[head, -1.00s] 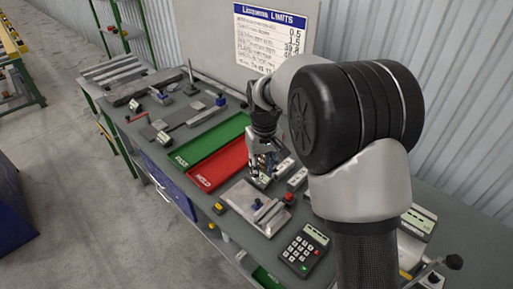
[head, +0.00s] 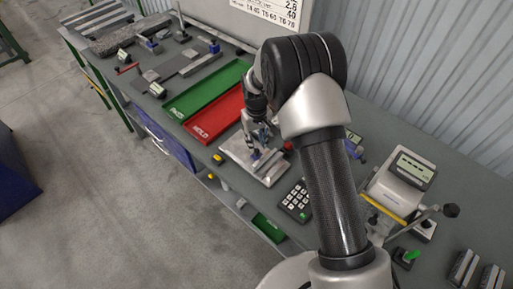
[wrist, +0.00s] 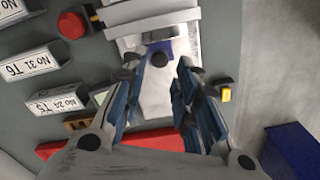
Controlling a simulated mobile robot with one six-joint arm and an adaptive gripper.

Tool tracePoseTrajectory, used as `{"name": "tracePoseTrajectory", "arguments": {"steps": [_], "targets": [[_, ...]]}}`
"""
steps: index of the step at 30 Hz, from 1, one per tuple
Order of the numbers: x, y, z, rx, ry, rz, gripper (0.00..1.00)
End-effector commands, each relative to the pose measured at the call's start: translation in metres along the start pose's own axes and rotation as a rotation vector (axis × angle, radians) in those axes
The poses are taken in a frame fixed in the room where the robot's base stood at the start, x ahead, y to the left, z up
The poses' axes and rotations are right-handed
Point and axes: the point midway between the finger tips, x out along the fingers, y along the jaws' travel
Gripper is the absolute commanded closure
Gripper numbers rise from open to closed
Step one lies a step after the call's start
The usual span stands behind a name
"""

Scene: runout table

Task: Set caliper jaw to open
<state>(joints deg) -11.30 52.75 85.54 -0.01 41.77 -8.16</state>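A light metal plate (head: 233,151) lies on the bench, carrying a metal fixture with a small blue block (head: 256,155). This fixture may be the caliper; its jaw cannot be clearly told apart. In the wrist view the plate (wrist: 152,98) and the blue part (wrist: 157,47) show beyond my fingers. My gripper (head: 261,138) is low over the plate, close to the blue block. In the wrist view my gripper (wrist: 160,80) has its two blue-grey fingers apart, with the plate visible between them. Whether a finger touches the fixture cannot be told.
A red knob (wrist: 71,25) and labelled white blocks (wrist: 33,64) are left of the fixture in the wrist view. Red (head: 204,133) and green (head: 182,111) trays lie behind. A keypad (head: 297,200) and a display device (head: 399,181) stand to the right.

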Motion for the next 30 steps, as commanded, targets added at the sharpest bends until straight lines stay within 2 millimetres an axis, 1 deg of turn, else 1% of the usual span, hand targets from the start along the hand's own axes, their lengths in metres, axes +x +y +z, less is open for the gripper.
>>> {"name": "tracePoseTrajectory", "arguments": {"steps": [1,3,7,12,19,30], "targets": [[0.011,0.0,0.0,0.0,-0.001,0.0,0.72],[0.021,0.0,0.0,0.0,-0.001,0.0,0.72],[0.034,0.0,0.0,0.0,0.001,0.0,0.72],[0.041,0.0,0.0,0.0,0.001,0.0,0.72],[0.041,0.0,0.0,0.0,0.001,0.0,0.72],[0.041,0.0,0.0,0.0,0.001,0.0,0.97]]}}
